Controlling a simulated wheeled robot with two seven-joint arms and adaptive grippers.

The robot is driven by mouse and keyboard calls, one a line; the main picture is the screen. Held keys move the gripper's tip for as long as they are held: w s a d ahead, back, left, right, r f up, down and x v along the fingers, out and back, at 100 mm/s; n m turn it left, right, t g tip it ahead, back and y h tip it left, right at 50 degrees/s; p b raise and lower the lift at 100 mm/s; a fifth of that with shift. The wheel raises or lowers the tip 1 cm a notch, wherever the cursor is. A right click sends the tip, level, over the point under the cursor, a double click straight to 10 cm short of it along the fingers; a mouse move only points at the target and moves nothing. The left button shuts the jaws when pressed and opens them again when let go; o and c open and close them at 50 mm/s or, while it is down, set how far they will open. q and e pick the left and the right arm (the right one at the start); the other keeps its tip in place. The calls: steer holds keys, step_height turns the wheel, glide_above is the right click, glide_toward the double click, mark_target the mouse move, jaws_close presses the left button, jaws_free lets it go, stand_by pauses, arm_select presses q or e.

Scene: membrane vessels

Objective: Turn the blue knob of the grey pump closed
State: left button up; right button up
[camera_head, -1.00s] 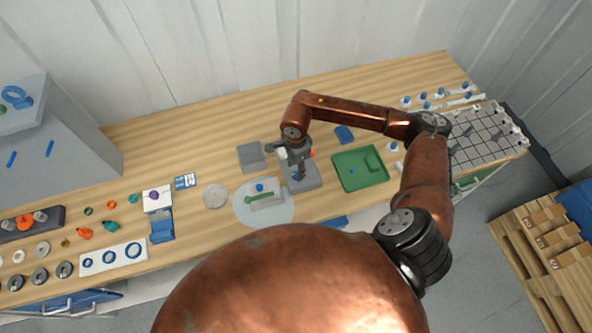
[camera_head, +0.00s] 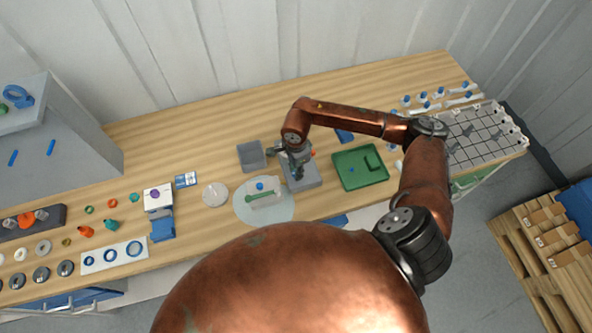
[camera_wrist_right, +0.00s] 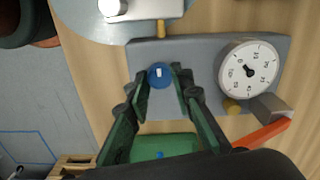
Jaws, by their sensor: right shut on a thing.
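The grey pump (camera_head: 310,182) stands on the wooden bench in the head view, partly covered by my right gripper (camera_head: 297,173). In the right wrist view the pump's grey base (camera_wrist_right: 205,108) carries a round white dial gauge (camera_wrist_right: 248,68) and an orange-red lever (camera_wrist_right: 262,134). The blue knob (camera_wrist_right: 159,73), with a small white mark on top, sits near the base's left side. My right gripper (camera_wrist_right: 161,82) is over the base, with its green-lined fingers shut on the knob from both sides. My left gripper is not in view.
A round pale plate (camera_head: 244,213) with a small vessel lies just left of the pump. A green tray (camera_head: 343,177) is to its right and a grey open box (camera_head: 243,160) to its upper left. A white rack (camera_head: 487,151) fills the bench's right end.

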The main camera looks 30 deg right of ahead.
jaws_close()
steer(key=m+b, duration=0.2)
steer(key=m, duration=0.1)
steer(key=shift+f, duration=0.1)
steer(key=m+b, duration=0.2)
steer(key=m, duration=0.4)
steer(key=shift+b, duration=0.4)
steer(key=m+b, duration=0.1)
steer(key=m, duration=0.3)
steer(key=shift+a+m+b, duration=0.1)
steer(key=shift+m+b, duration=0.5)
steer(key=shift+m, duration=1.9)
